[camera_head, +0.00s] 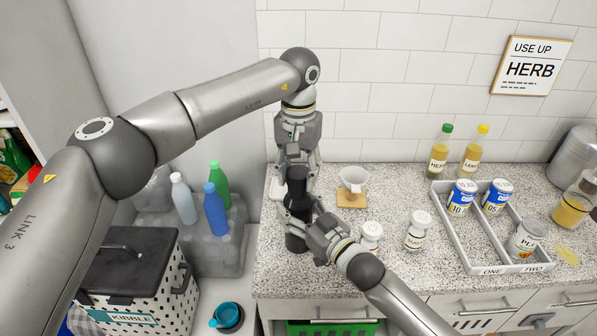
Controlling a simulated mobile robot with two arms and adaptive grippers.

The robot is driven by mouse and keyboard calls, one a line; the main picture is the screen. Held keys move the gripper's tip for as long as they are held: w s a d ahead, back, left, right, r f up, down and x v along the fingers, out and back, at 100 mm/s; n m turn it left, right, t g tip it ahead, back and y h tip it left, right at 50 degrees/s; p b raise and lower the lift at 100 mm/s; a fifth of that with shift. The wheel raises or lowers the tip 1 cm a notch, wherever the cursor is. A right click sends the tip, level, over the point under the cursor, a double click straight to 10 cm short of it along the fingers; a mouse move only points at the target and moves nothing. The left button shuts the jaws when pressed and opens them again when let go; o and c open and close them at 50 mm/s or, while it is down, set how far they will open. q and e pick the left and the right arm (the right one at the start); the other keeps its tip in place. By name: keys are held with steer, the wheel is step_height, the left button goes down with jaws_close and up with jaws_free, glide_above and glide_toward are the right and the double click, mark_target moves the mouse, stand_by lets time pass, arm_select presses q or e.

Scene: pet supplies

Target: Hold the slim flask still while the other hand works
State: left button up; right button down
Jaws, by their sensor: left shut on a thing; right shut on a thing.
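The slim flask (296,206) is black and stands upright on the speckled counter near its left end. My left gripper (297,169) comes down from above and is shut on the flask's upper part. My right gripper (313,229) comes in from the lower right and is shut on the flask's lower body. The fingers hide parts of the flask, and its exact contact points are hard to see.
A white dripper on a wooden stand (351,186) and two white jars (418,232) stand right of the flask. A divided tray (476,268) holds several cans. Two bottles (439,151) stand behind it. The counter's left edge is close to the flask.

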arm_select(q)
steer(key=n, duration=0.7)
steer(key=shift+n, duration=0.3)
steer(key=n, duration=0.7)
steer(key=shift+n, duration=0.4)
steer(key=n, duration=0.4)
steer(key=shift+r+n, duration=0.1)
steer(key=shift+n, duration=0.2)
steer(key=n, duration=2.1)
steer(key=shift+n, duration=0.4)
steer(key=n, duration=0.6)
steer(key=shift+w+r, duration=0.1)
steer(key=n, duration=0.5)
steer(key=shift+n, duration=0.4)
steer(key=shift+a+r, duration=0.1)
steer(key=shift+r, duration=0.15)
